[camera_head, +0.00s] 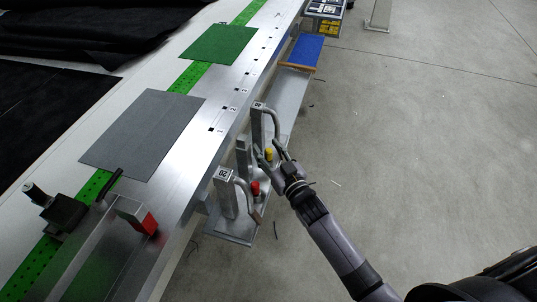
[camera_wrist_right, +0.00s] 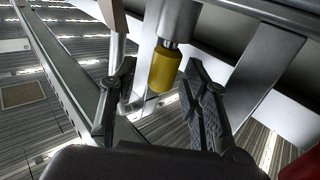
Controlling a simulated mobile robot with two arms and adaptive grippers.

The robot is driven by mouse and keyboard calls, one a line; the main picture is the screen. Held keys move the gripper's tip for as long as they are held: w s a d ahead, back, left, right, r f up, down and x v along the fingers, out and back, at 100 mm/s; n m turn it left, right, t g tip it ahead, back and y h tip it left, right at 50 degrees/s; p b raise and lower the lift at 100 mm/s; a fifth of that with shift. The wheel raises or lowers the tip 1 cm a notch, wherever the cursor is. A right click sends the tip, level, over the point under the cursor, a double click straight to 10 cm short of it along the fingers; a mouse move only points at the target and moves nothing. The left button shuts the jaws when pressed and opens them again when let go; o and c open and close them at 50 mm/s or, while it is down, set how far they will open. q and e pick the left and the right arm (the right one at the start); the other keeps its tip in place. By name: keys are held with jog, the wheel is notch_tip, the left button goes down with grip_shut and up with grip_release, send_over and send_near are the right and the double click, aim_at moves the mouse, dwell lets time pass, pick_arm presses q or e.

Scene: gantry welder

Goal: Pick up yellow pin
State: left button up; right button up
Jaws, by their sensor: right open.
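The yellow pin (camera_head: 269,153) is a small yellow cylinder at the metal posts on the side shelf in the head view. In the right wrist view the yellow pin (camera_wrist_right: 164,70) hangs below a grey metal cylinder (camera_wrist_right: 180,22). My right gripper (camera_head: 268,158) is at the pin. In the wrist view its two fingers (camera_wrist_right: 160,108) are spread, with the pin showing between and beyond them. I see no clear contact. My left gripper is not in view.
A red pin (camera_head: 256,188) sits nearby on the same shelf (camera_head: 232,228). Upright metal posts (camera_head: 226,195) with bent rods stand close around the gripper. The long workbench (camera_head: 190,165) lies to the left. Open floor (camera_head: 420,130) is to the right.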

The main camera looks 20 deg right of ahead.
aim_at(269, 150)
jog(key=shift+c, duration=0.4)
grip_shut()
notch_tip(269, 150, up, 22)
jog(key=p, duration=0.3)
dwell(0.9)
